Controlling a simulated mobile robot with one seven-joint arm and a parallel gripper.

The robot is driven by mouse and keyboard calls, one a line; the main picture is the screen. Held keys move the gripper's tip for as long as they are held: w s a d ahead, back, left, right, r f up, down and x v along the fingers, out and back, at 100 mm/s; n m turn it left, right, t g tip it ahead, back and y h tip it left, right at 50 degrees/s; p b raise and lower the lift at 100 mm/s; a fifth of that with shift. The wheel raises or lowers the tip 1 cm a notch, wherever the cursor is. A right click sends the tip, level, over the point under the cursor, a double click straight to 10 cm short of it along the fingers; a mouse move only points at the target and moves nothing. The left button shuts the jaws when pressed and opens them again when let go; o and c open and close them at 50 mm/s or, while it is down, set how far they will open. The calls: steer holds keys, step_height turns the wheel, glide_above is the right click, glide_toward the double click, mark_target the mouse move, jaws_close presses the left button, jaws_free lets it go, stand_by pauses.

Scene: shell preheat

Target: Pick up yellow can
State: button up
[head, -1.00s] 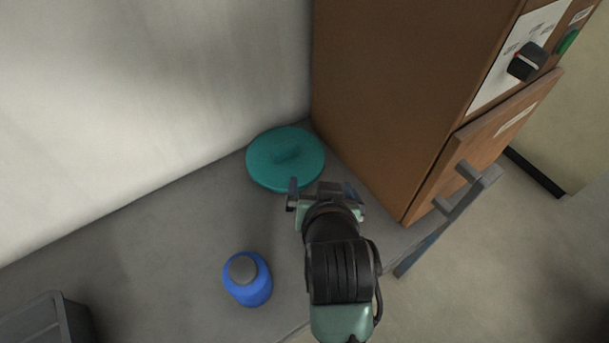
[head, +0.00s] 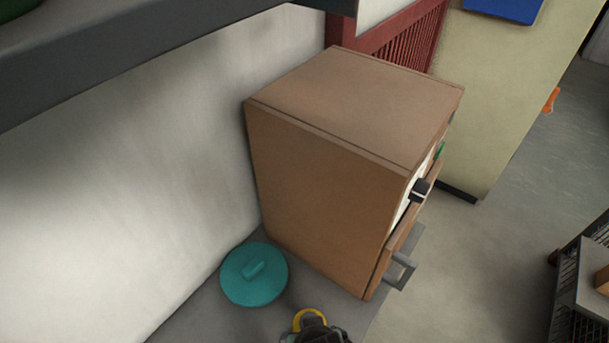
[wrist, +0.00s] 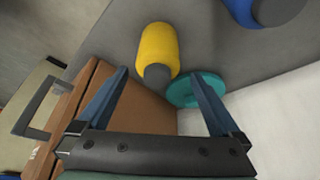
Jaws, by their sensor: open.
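The yellow can (wrist: 158,48) stands on the grey counter in the wrist view, its dark grey cap toward me. It shows between and just beyond the two fingertips of my gripper (wrist: 158,76), which is open with nothing held. In the head view only a yellow arc of the can (head: 309,314) shows at the bottom edge. My gripper and wrist cover the rest of it there.
A teal round lid (head: 252,275) lies on the counter left of the can and also shows in the wrist view (wrist: 190,88). A brown wooden oven box (head: 310,190) with a grey handle (head: 401,272) stands behind. A blue can (wrist: 245,10) sits at the top right of the wrist view.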

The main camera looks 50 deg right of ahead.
steer(key=p+x, duration=0.1)
steer(key=x, duration=1)
steer(key=shift+w+d+f, duration=0.1)
steer(key=shift+d+f, duration=0.2)
steer(key=c, duration=1.4)
steer(key=shift+c, duration=0.5)
steer(key=shift+r, duration=0.15)
